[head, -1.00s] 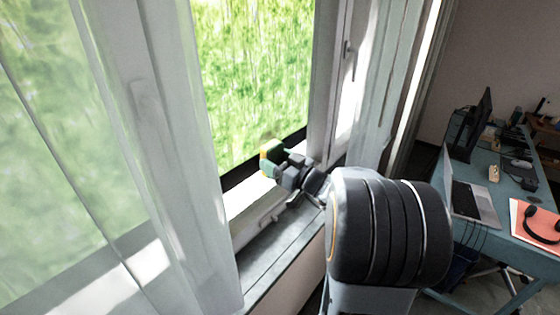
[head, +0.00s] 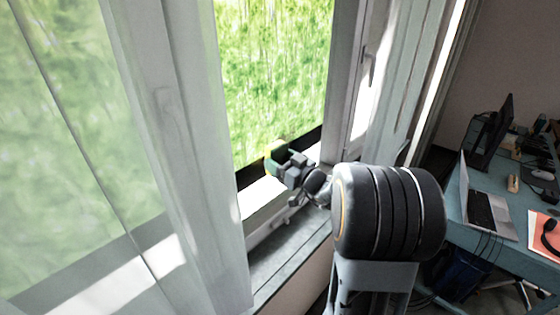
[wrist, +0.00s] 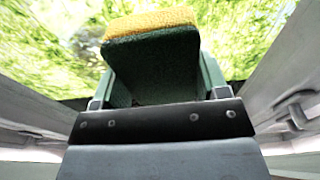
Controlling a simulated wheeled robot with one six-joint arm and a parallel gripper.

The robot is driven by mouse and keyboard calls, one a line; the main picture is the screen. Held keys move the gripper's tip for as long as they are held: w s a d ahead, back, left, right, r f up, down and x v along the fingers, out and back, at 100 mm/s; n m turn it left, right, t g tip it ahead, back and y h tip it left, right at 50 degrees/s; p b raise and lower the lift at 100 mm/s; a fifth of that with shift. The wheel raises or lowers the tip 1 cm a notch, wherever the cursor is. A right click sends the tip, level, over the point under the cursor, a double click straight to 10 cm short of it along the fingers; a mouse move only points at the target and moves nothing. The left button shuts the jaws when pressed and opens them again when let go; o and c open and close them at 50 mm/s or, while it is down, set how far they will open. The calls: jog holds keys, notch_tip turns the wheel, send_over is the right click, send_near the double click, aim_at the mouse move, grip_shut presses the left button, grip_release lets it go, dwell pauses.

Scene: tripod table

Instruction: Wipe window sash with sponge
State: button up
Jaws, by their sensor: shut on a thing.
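My gripper (head: 279,163) is shut on a sponge with a yellow layer and a dark green layer. The sponge (wrist: 152,60) fills the upper middle of the wrist view, between the two fingers, with its yellow side up. In the head view only a small part of the sponge (head: 272,152) shows past the fingers. It is just above the lower part of the window frame (head: 262,196), in front of the green outdoors. I cannot tell whether the sponge touches the sash. The upright sash post (head: 345,85) is to the right of the gripper.
A sheer curtain (head: 190,130) hangs close on the left. The grey windowsill (head: 285,255) runs below the frame. A window handle (head: 370,66) is at upper right. A blue desk (head: 490,240) with a laptop (head: 486,212) stands at the right.

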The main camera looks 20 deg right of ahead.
aim_at(297, 138)
jog(key=shift+b+x, duration=0.95)
jog(key=shift+b, duration=0.05)
jog(key=shift+f, duration=0.1)
jog(key=shift+w+d+f+b, duration=0.2)
jog(key=shift+w+d+b, duration=0.1)
jog(key=shift+d+b, duration=0.65)
jog(key=w+d+b, duration=0.1)
jog(key=d+b, duration=0.3)
jog(key=w+d+b, duration=0.1)
jog(key=b, duration=0.1)
jog(key=shift+w+d+r, duration=0.1)
jog(key=shift+w+d, duration=0.2)
jog(key=shift+d, duration=0.1)
jog(key=shift+w+d+r+b, duration=0.1)
jog(key=shift+w+d+b, duration=0.25)
jog(key=shift+d+b, duration=0.4)
jog(key=shift+w+d+f+b, duration=0.1)
jog(key=shift+w+d+b, duration=0.3)
jog(key=shift+d, duration=0.5)
jog(key=shift+w+d+r+b, duration=0.1)
jog(key=shift+w+d+b, duration=0.15)
jog(key=shift+d+b, duration=0.5)
jog(key=shift+d, duration=0.1)
jog(key=shift+b, duration=0.8)
